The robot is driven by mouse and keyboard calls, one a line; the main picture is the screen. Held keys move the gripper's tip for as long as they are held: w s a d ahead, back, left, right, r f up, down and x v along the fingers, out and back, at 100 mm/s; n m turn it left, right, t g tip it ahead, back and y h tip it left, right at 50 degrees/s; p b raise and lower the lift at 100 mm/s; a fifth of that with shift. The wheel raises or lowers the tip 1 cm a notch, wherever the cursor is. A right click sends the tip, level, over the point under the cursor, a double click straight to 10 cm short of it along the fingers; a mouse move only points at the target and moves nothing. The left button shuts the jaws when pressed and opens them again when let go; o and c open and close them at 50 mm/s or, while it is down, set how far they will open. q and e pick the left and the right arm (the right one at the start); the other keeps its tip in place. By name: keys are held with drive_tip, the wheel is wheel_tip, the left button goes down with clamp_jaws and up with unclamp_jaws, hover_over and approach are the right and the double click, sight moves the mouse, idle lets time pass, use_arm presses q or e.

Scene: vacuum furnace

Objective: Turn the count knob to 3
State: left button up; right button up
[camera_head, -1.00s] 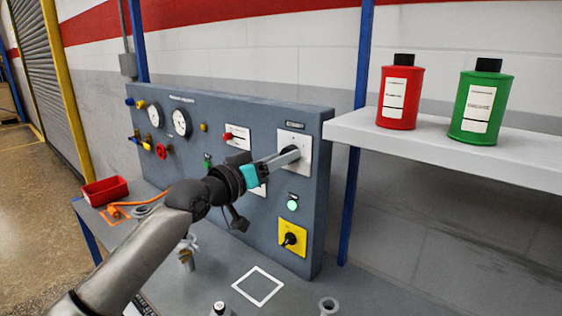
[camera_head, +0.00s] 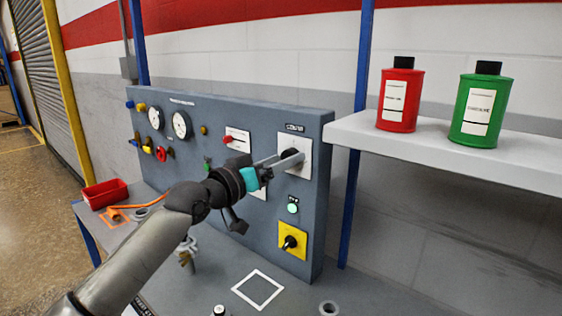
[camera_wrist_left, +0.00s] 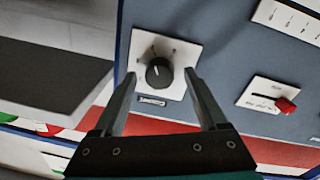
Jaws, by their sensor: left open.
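The count knob is a black round knob (camera_wrist_left: 159,72) with a white pointer line on a white square plate (camera_wrist_left: 181,51) in the left wrist view. In the head view its plate (camera_head: 304,161) is at the upper right of the grey panel, and the knob is partly hidden by my fingers. My left gripper (camera_head: 285,160) is open in front of the plate. In the left wrist view the gripper's fingertips (camera_wrist_left: 160,76) are on either side of the knob, and I cannot tell whether they touch it. My right gripper is not in view.
The grey panel (camera_head: 262,225) also carries two gauges (camera_head: 182,125), a red-handled switch (camera_head: 228,138), a green button (camera_head: 292,208) and a yellow-plated switch (camera_head: 290,242). A white shelf (camera_head: 450,160) with a red bottle (camera_head: 400,100) and a green bottle (camera_head: 480,108) juts out at right.

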use_arm(q)
drive_tip(key=v, duration=1.5)
drive_tip(key=shift+s, duration=0.15)
drive_tip(key=shift+f, duration=0.1)
